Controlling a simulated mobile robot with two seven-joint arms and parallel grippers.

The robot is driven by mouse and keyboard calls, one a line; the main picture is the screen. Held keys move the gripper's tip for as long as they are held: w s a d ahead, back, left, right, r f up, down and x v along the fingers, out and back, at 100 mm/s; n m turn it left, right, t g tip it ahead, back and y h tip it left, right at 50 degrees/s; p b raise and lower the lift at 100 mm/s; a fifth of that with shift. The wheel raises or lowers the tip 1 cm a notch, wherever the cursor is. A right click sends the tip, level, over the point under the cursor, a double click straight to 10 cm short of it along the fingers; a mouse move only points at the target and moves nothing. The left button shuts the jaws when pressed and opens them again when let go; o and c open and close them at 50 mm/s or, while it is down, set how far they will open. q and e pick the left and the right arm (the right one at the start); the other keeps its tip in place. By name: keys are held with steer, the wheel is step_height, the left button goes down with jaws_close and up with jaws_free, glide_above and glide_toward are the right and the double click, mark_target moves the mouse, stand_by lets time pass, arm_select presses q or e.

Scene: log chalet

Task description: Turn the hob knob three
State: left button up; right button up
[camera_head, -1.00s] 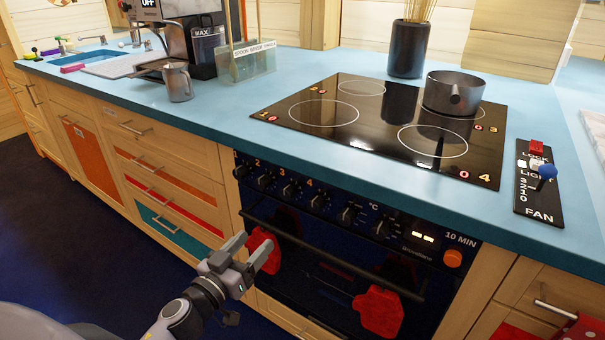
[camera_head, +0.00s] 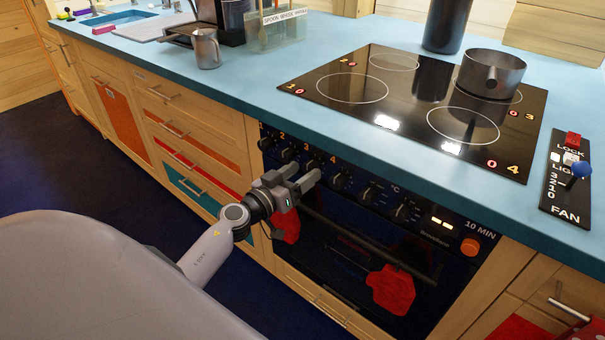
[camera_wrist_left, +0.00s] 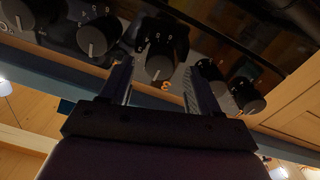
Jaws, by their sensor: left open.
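Knob three (camera_head: 314,165) is a black hob knob on the oven's front panel, below the orange label 3 (camera_head: 307,147). In the left wrist view the knob (camera_wrist_left: 160,60) shows its white pointer line towards its orange label. My left gripper (camera_head: 311,183) is open in front of the panel and partly covers the knob's surroundings in the head view. In the left wrist view my left gripper's fingers (camera_wrist_left: 163,82) lie to either side of knob three in the picture, with nothing held. Contact cannot be told. My right gripper is not in view.
Neighbouring knobs (camera_head: 288,153) sit close on both sides. The oven handle (camera_head: 370,246) runs below, with red mitts (camera_head: 391,289) hanging there. A saucepan (camera_head: 491,73) stands on the black hob (camera_head: 421,112). The blue worktop edge (camera_head: 400,172) overhangs the panel.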

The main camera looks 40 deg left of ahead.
arm_select(q)
steer(key=shift+w, duration=0.45)
steer(key=shift+d, duration=0.1)
steer(key=c, duration=1.1)
steer(key=shift+o, duration=0.3)
